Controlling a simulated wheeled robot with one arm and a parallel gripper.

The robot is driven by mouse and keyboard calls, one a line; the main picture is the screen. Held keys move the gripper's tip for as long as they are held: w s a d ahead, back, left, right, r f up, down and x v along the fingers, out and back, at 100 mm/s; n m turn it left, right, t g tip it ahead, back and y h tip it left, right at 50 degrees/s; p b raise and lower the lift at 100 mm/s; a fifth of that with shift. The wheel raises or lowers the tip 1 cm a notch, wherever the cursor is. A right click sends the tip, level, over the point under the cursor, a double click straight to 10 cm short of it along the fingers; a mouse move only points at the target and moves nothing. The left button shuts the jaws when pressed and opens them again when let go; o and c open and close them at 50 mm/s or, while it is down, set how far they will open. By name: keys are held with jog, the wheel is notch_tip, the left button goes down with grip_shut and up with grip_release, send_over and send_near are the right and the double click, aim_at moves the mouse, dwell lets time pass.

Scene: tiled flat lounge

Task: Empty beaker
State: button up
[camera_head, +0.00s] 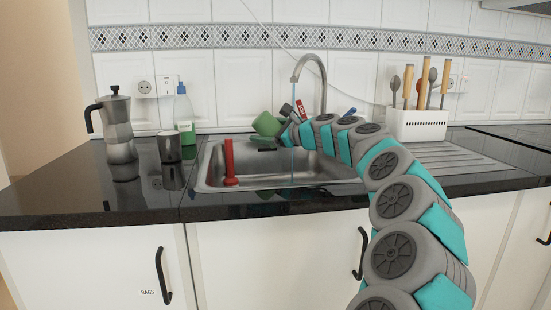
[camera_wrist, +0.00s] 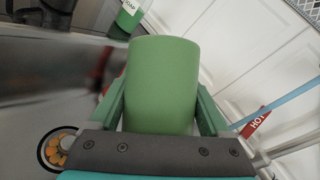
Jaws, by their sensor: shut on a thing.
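The green beaker (camera_head: 266,124) is held over the back of the metal sink (camera_head: 207,172) and looks tilted in the head view. In the wrist view the beaker (camera_wrist: 163,85) fills the middle, between the two green fingers of my gripper (camera_wrist: 162,100). The fingers are closed on its sides. In the head view my gripper (camera_head: 284,130) reaches in from the right, beside the tap's stream. The inside of the beaker is hidden, and I see no liquid leaving it.
A thin blue stream (camera_head: 293,112) falls from the curved tap (camera_head: 323,75). A red upright object (camera_head: 229,163) stands at the sink's left. A soap bottle (camera_head: 183,112), dark cup (camera_head: 169,147) and moka pot (camera_head: 117,124) stand left. A utensil holder (camera_head: 416,124) stands right.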

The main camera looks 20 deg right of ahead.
jog(key=shift+s+d+r+m+t+y, duration=0.15)
jog(key=shift+d+m+t+y, duration=0.25)
jog(key=shift+m+t, duration=0.45)
dwell(0.7)
dwell(0.9)
jog(key=shift+n+g, duration=0.25)
jog(key=shift+w+a+f+n+g+h, duration=0.15)
jog(key=shift+a+n+g+h, duration=0.15)
jog(key=shift+n+g, duration=0.1)
jog(key=shift+w+a+f+n+g+h, duration=0.1)
jog(key=shift+a+f+n+g+h, duration=0.1)
jog(key=shift+a+n+g, duration=0.15)
